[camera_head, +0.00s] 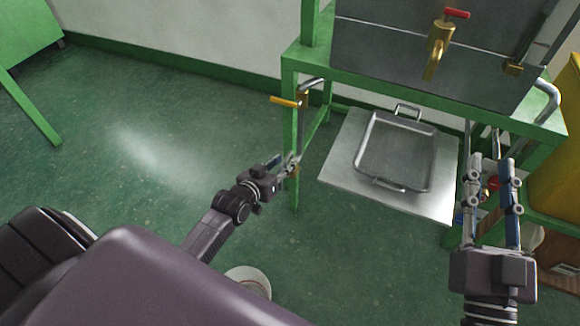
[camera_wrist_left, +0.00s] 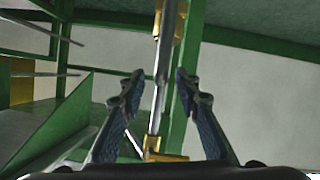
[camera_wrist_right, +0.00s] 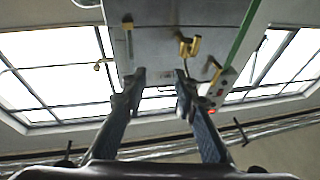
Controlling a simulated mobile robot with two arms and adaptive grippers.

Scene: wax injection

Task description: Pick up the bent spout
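A bent silver pipe (camera_head: 312,82) comes out at the left of the green stand and turns down into a brass valve with a yellow handle (camera_head: 284,101). In the left wrist view a straight silver section of pipe (camera_wrist_left: 160,88) with brass fittings lies between the fingers in the picture; I cannot tell contact. My left gripper (camera_head: 290,163) is open below the valve, beside the stand's leg. A second bent silver pipe (camera_head: 547,98) shows at the stand's right. My right gripper (camera_head: 492,163) is open and empty, under the right end. Which pipe is the bent spout is unclear.
A metal tray (camera_head: 366,158) with handles sits on a flat plate (camera_head: 440,205) under the stand. A grey tank (camera_head: 390,50) with a brass tap (camera_head: 437,45) is above. A yellow object (camera_head: 560,150) stands at the right. The floor at left is clear.

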